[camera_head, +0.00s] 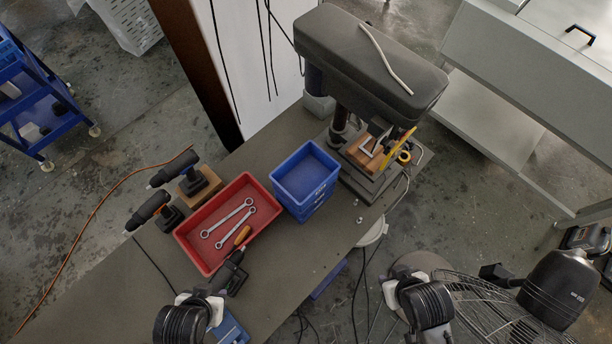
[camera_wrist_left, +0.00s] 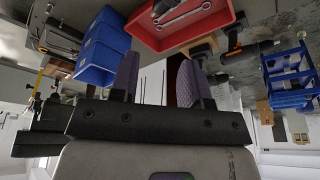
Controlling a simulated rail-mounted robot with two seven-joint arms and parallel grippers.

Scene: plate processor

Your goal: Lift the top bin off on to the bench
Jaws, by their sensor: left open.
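A stack of blue bins (camera_head: 321,197) stands on the bench (camera_head: 285,262) in the head view. The top bin (camera_head: 304,172) looks empty. The stack also shows at upper left in the left wrist view (camera_wrist_left: 97,62). My left gripper (camera_head: 205,293) is low in the head view, near the bench's front edge and apart from the stack. In the left wrist view its two fingers (camera_wrist_left: 158,88) are spread with nothing between them. My right arm shows at the lower right, in front of the bench. I cannot make out its fingers.
A red bin (camera_head: 185,240) with wrenches sits left of the stack. A drill press (camera_head: 375,65) stands close on its right. Cordless drills (camera_head: 150,210) lie at the left, and a blue vise-like tool (camera_head: 231,328) at the front. Bare bench shows in front of the stack.

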